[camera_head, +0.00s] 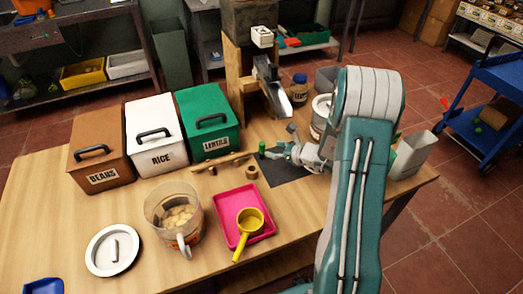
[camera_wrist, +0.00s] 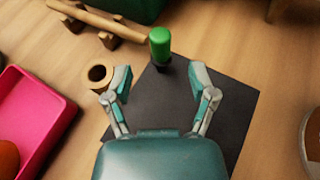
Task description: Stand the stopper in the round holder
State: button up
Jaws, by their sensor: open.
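The green stopper (camera_wrist: 160,42) stands upright near the far corner of the dark mat (camera_wrist: 180,105), just beyond my fingertips. It also shows in the head view (camera_head: 262,147). The round holder (camera_wrist: 97,74), a small wooden ring with a dark hole, sits on the table just left of my left finger; in the head view it is near the pink tray (camera_head: 251,170). Its hole looks empty. My gripper (camera_wrist: 161,78) is open and empty above the mat, its fingers apart and pointing toward the stopper. In the head view my arm hides part of the table.
A wooden rod on supports (camera_head: 222,162) lies left of the stopper. The pink tray (camera_head: 232,205) holds a yellow scoop (camera_head: 250,220). Lidded bins, including the green lentil bin (camera_head: 208,122), stand behind. A metal chute (camera_head: 272,88) rises at the back.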

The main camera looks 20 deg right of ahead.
aim_at(262, 147)
jog(key=x, duration=0.6)
jog(key=shift+f, duration=0.2)
grip_shut()
